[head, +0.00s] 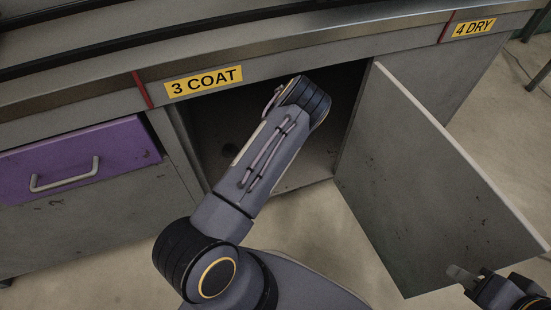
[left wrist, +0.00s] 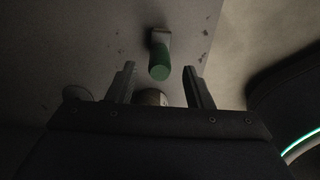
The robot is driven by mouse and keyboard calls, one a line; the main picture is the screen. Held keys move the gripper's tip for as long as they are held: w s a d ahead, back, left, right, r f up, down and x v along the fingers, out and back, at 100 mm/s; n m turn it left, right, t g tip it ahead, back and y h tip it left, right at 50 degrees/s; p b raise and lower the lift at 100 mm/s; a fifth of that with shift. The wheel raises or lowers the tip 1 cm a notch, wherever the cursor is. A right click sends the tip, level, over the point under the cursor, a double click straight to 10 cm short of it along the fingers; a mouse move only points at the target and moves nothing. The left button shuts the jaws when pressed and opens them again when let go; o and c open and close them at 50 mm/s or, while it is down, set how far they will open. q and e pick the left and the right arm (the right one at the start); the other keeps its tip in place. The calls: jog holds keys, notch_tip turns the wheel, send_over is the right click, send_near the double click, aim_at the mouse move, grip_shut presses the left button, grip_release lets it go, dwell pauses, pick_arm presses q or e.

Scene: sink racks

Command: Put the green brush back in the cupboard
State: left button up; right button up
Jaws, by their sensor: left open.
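The cupboard (head: 305,165) under the "3 COAT" label stands open, its grey door (head: 425,190) swung out to the right. My left arm reaches into the opening, and its gripper is hidden in the head view. In the left wrist view my left gripper (left wrist: 164,82) is open and empty. The green brush (left wrist: 160,60) shows its round green end just beyond and between the fingertips, against a grey chipped surface. The brush is not visible in the head view. My right gripper (head: 467,279) is low at the right, near the door's bottom edge; its jaw opening is unclear.
A purple drawer (head: 80,160) with a pale handle is shut left of the cupboard. The metal counter edge (head: 250,45) runs above.

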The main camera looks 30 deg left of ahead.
pick_arm(q)
jog(key=shift+r+p, duration=0.45)
jog(key=shift+r, duration=1.5)
